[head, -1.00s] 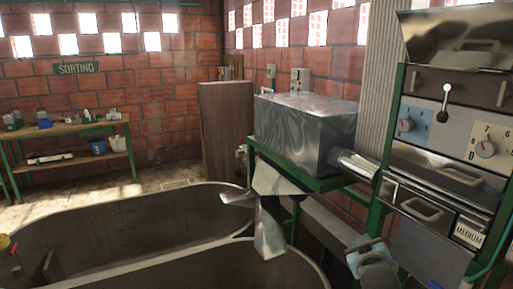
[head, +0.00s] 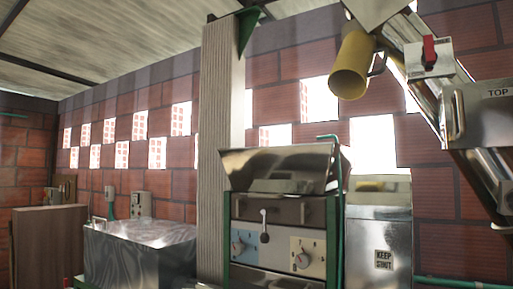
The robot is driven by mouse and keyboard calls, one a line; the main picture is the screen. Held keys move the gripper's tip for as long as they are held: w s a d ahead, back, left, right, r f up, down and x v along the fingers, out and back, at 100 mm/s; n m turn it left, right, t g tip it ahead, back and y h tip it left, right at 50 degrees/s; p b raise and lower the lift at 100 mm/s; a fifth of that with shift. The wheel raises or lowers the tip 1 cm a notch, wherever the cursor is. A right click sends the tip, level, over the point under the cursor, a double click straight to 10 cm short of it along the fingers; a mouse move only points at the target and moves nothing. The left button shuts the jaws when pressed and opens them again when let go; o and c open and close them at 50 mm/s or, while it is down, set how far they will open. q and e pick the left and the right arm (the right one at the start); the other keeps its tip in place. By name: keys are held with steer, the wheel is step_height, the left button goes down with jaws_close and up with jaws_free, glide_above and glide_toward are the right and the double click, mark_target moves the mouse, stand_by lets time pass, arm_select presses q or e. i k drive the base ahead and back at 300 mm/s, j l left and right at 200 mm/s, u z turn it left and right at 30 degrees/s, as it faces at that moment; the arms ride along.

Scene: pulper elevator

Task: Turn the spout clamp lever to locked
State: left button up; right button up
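A yellow spout (head: 350,65) hangs at the upper right, its open mouth facing down. A red lever (head: 429,50) stands roughly upright on a pale plate (head: 420,68) to the right of the spout; it looks like the clamp lever, but I cannot read any lock marking. A thin curved handle-like part also shows on the spout's right side. Neither of my grippers shows in the head view, so nothing of mine is seen touching the lever or spout.
A slanted metal elevator chute (head: 487,112) marked TOP runs down the right side. Below stand a machine with a control panel (head: 272,246) and a metal cabinet (head: 378,225) marked KEEP SHUT. A metal box (head: 140,250) and corrugated column (head: 221,150) stand left.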

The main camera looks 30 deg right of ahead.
mark_target(429, 57)
steer(key=z, duration=1.75)
